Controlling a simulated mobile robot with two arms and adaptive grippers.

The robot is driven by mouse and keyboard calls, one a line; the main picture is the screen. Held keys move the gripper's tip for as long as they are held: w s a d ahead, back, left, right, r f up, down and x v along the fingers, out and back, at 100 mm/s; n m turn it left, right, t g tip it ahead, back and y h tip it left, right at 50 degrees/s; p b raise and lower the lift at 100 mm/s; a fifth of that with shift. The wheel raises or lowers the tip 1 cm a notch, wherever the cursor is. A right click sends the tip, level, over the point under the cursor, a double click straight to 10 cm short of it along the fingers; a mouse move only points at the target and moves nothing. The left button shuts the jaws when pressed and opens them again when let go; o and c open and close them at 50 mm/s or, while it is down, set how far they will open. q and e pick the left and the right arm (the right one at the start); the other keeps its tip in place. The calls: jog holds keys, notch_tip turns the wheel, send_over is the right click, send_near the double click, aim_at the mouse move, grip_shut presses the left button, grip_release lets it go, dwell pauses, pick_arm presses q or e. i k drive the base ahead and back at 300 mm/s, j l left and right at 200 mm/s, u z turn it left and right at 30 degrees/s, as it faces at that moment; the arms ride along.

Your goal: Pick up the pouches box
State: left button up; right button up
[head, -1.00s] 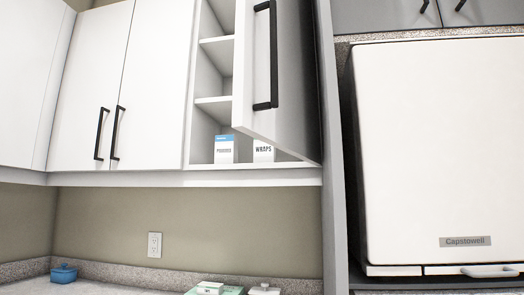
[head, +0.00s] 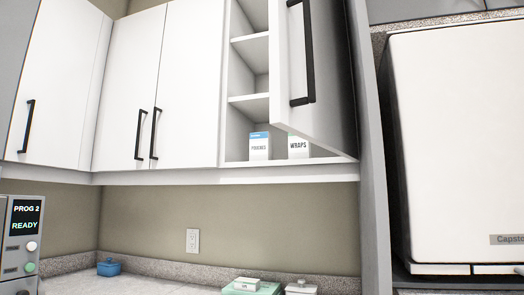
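The pouches box (head: 260,147) is white with a blue top band and dark lettering. It stands upright on the bottom shelf of the open wall cabinet (head: 240,172), towards the left of the opening. A similar white box marked WRAPS (head: 298,147) stands just right of it, with its top partly hidden by the open door. Neither of my grippers shows in the head view.
The open cabinet door (head: 318,75) with a black handle swings out over the right part of the opening. A white autoclave (head: 455,150) stands at right, a control panel (head: 22,235) at left.

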aim_at(261, 143)
jog(key=i+j, duration=0.15)
jog(key=j, duration=0.2)
jog(key=i+j+z, duration=0.1)
jog(key=i+j, duration=0.25)
jog(key=j, duration=0.3)
jog(key=i+j, duration=0.15)
jog(key=j, duration=0.2)
jog(key=i+j+z, duration=0.1)
jog(key=j, duration=0.25)
jog(key=i, duration=0.1)
